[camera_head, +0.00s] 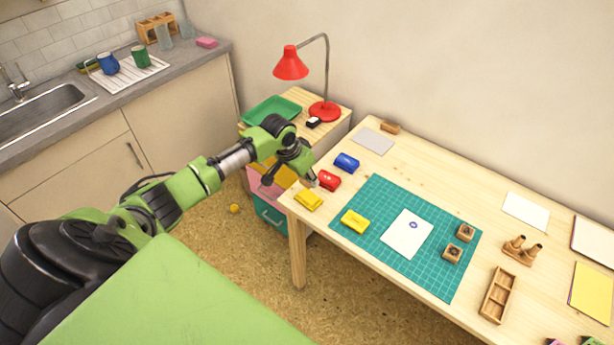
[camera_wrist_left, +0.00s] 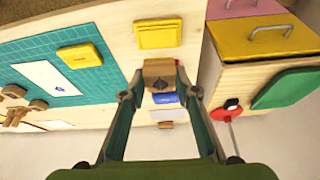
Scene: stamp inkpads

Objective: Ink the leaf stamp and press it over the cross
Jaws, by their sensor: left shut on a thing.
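My left gripper (camera_head: 311,180) is low at the near left end of the table, beside the red inkpad (camera_head: 330,181). In the left wrist view the gripper (camera_wrist_left: 160,80) is shut on a small wooden stamp (camera_wrist_left: 158,68), with the red inkpad close behind it. A dark figure shows at the block, too small to make out; whether stamp and pad touch I cannot tell. White paper (camera_head: 402,243) lies on the green mat (camera_head: 376,190) with a small blue mark (camera_head: 413,225); I cannot make out a cross. My right gripper is not in view.
Two wooden stamps (camera_head: 465,232) (camera_head: 453,254) sit right of the paper. A yellow box (camera_head: 355,221) is on the mat, another yellow pad (camera_head: 309,200) near the table edge, and a blue pad (camera_head: 347,162) behind.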

